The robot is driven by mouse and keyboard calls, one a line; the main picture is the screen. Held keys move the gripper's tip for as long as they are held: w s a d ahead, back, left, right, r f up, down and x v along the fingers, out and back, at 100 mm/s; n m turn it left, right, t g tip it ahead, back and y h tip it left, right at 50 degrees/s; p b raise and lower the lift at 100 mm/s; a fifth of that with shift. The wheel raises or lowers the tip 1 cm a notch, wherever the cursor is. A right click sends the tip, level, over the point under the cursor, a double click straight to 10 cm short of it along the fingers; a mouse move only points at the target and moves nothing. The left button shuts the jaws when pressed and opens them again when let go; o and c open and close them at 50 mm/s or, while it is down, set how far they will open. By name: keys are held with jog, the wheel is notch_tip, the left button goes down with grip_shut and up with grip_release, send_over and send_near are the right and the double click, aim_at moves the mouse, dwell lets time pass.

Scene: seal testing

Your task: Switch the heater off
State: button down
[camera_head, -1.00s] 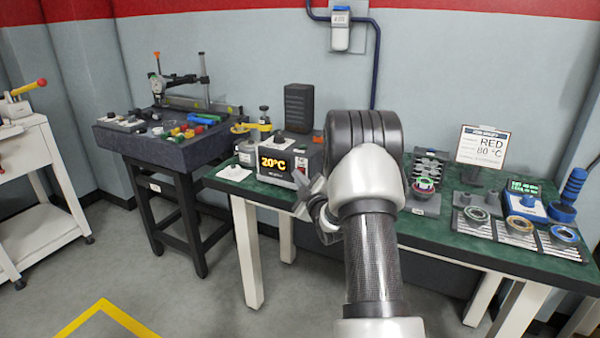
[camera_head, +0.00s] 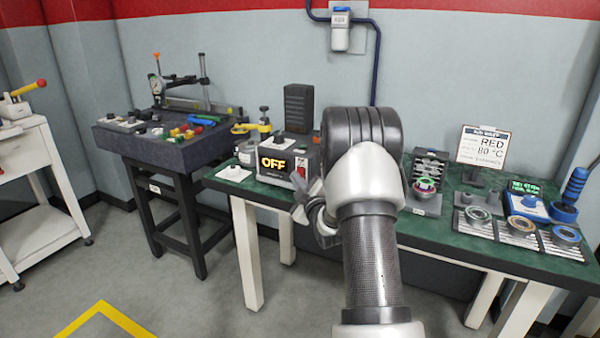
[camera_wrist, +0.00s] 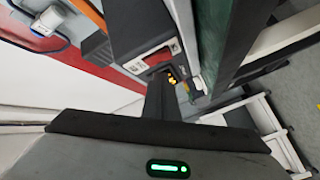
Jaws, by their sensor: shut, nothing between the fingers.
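The heater (camera_head: 288,155) is a grey box on the green bench, left of my arm. Its amber display reads OFF. A red switch (camera_head: 301,172) sits on the right of its front face. My gripper (camera_head: 299,203) is shut and empty, just in front of and below the switch. In the wrist view, the heater (camera_wrist: 138,32) appears turned on its side. Its red switch panel (camera_wrist: 160,54) and a bit of amber display (camera_wrist: 172,78) show beyond my shut fingers (camera_wrist: 160,88). Contact with the switch cannot be told; the fingers seem apart from it.
The green bench (camera_head: 440,232) carries a ring rack (camera_head: 426,180), a sign (camera_head: 483,148) reading RED 80 °C and several ring trays to the right. A dark test stand (camera_head: 160,150) stands to the left, and a white cart (camera_head: 40,170) farther left. The floor in front is clear.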

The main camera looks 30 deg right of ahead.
jog(key=shift+s+a+f+b, duration=0.15)
jog(key=shift+s+a+b, duration=0.25)
jog(key=shift+s+a, duration=0.5)
jog(key=shift+s+a+f+b, duration=0.15)
jog(key=shift+s+a+b, duration=0.25)
jog(key=shift+s+a, duration=0.45)
jog(key=shift+w+a, duration=0.2)
jog(key=shift+w, duration=0.05)
jog(key=s+a+r+m+g, duration=0.55)
jog(key=s+a+r, duration=0.35)
jog(key=s+r, duration=0.2)
jog(key=s+a+f+m+g+y, duration=0.1)
jog(key=s+a+m+g, duration=0.3)
jog(key=s, duration=1)
jog(key=s+a+g+y, duration=0.1)
jog(key=s+a+g, duration=0.35)
jog(key=s, duration=1.05)
notch_tip(320, 180, up, 28)
jog(key=a+t+p, duration=0.1)
jog(key=p, duration=2.7)
jog(key=shift+a+f+t, duration=0.2)
jog(key=shift+a+t, duration=0.05)
jog(key=shift+t, duration=0.05)
